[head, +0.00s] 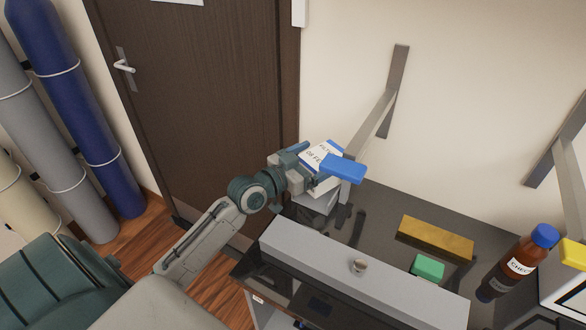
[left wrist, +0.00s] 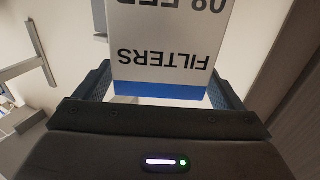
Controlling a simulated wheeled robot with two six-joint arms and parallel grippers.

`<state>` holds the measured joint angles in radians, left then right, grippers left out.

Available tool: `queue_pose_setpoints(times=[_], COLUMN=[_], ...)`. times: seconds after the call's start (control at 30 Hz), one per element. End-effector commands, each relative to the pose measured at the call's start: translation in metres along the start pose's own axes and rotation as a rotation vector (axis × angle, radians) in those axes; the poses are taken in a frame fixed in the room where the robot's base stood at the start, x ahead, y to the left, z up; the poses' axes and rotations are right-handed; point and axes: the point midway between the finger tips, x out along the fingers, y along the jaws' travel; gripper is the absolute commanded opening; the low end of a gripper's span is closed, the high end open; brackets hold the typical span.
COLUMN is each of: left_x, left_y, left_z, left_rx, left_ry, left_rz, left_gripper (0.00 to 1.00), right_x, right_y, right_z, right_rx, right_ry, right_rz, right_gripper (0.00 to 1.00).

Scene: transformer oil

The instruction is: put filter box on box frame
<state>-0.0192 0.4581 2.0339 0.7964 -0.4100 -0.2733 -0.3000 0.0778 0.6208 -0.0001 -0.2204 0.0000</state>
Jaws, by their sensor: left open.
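The filter box (head: 320,154) is white with dark lettering and blue parts, at the far left end of the dark shelf. In the left wrist view the filter box (left wrist: 172,45) fills the space between the fingers, its blue edge towards the palm. My left gripper (head: 312,172) is open, with its fingers on either side of the box. I cannot tell whether they touch it. A light grey support (head: 316,203), possibly the box frame, shows just below the box, partly hidden by the gripper. Contact between box and support is unclear. My right gripper is out of view.
On the dark shelf (head: 385,215) are a yellow-brown block (head: 435,239), a green block (head: 428,267) and a brown bottle (head: 515,263) with a blue cap. Metal brackets (head: 398,85) stand on the wall behind.

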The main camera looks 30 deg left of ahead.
Motion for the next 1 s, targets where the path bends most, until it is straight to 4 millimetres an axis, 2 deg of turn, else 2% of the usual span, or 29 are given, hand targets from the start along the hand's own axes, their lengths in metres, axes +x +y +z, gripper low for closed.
queue_pose_setpoints(times=[0.23,0.43,0.5,0.7,1.0], left_x=[-0.048,-0.078,-0.086,-0.102,-0.107], left_y=[0.001,0.001,0.000,0.001,0.001], left_z=[0.001,-0.003,-0.005,-0.003,0.000], left_rx=[0.006,0.003,0.001,0.000,0.000], left_ry=[-0.006,-0.005,-0.004,-0.002,0.001], left_rz=[0.005,0.005,0.000,0.000,0.003], left_gripper=[0.90,0.90,0.90,0.90,0.90], right_x=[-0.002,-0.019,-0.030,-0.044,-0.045], right_y=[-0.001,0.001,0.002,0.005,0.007], right_z=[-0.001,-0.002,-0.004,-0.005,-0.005], right_rx=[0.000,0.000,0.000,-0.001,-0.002], right_ry=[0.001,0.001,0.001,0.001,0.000], right_rz=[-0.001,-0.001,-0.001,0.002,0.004], right_gripper=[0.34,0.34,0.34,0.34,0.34])
